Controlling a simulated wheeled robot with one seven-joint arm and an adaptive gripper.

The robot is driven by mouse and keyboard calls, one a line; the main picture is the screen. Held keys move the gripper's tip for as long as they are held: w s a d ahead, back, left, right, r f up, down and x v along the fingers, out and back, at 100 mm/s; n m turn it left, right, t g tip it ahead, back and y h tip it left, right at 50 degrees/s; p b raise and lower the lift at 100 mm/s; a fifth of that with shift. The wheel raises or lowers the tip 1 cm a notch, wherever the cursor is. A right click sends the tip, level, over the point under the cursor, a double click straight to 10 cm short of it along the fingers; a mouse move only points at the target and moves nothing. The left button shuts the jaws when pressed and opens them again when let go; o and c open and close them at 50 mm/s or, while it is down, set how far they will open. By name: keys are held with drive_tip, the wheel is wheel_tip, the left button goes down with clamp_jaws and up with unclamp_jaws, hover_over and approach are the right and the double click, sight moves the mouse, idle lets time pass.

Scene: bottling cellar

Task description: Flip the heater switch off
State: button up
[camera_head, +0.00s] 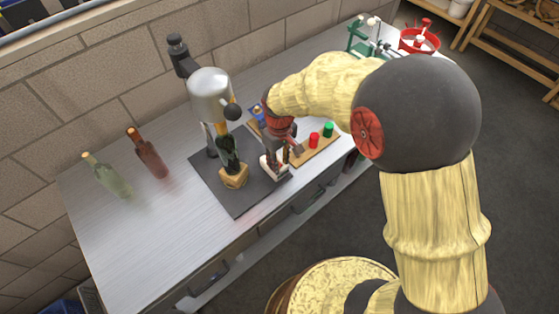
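My gripper (285,158) points down over the worktop, just right of the bottling device (210,95). Its fingers are small and partly merged with the things behind them, so their opening is unclear. A small pale and reddish part (268,166) sits at the right edge of the dark base mat (246,206), close to or touching the fingers. It may be the heater switch, but its lever position cannot be made out. The device has a silvery domed head above a dark bottle (228,158) standing on a wooden block (234,177).
A wooden board (318,152) with a red cap (314,139) and a green cap (328,129) lies right of my gripper. A clear greenish bottle (107,176) and a brown bottle (147,153) stand at left. The worktop's front left is clear.

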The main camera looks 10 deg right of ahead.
drive_tip(key=c, duration=0.6)
clamp_jaws()
drive_tip(key=shift+p, duration=0.3)
drive_tip(key=shift+w+a+r+g+h+p, duration=0.2)
drive_tip(key=shift+g+h+p, duration=0.3)
drive_tip(key=shift+p, duration=0.75)
drive_tip(key=shift+w+g+h+p, duration=0.15)
drive_tip(key=shift+g+h+p, duration=0.15)
drive_tip(key=shift+g+p, duration=0.6)
drive_tip(key=o, duration=0.9)
unclamp_jaws()
